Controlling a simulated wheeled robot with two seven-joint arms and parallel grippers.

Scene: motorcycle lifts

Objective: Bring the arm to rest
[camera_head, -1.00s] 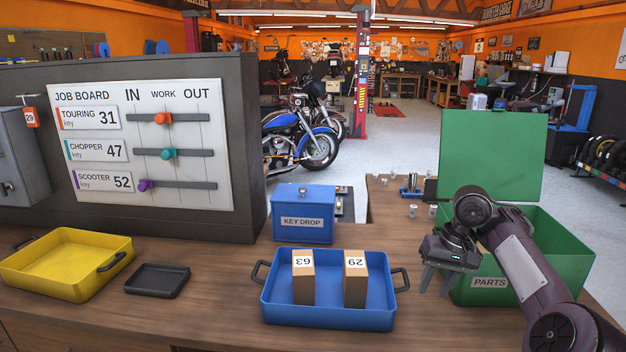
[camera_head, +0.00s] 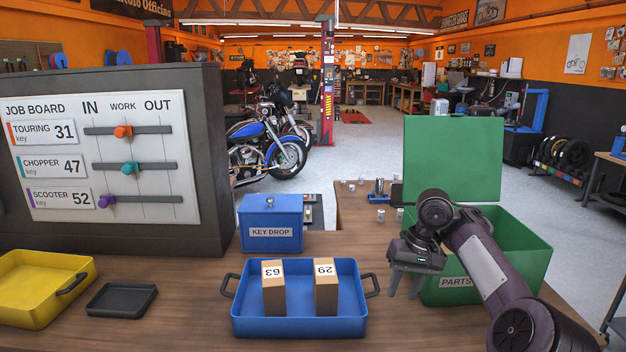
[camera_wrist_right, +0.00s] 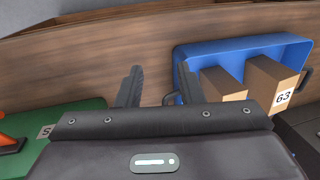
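My right gripper (camera_head: 403,284) is at the front left of the green PARTS box (camera_head: 522,262), to the right of the blue tray. Its fingers point down and are apart with nothing between them. In the right wrist view the two fingers (camera_wrist_right: 158,88) also stand apart and empty over the wooden bench. My left gripper is not in view.
The blue tray (camera_head: 300,328) holds two boxes, marked 63 (camera_head: 274,290) and 29 (camera_head: 326,288). A blue key drop box (camera_head: 271,222), a black tray (camera_head: 122,300), a yellow tray (camera_head: 40,290) and the job board (camera_head: 100,160) stand on the bench (camera_head: 190,290).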

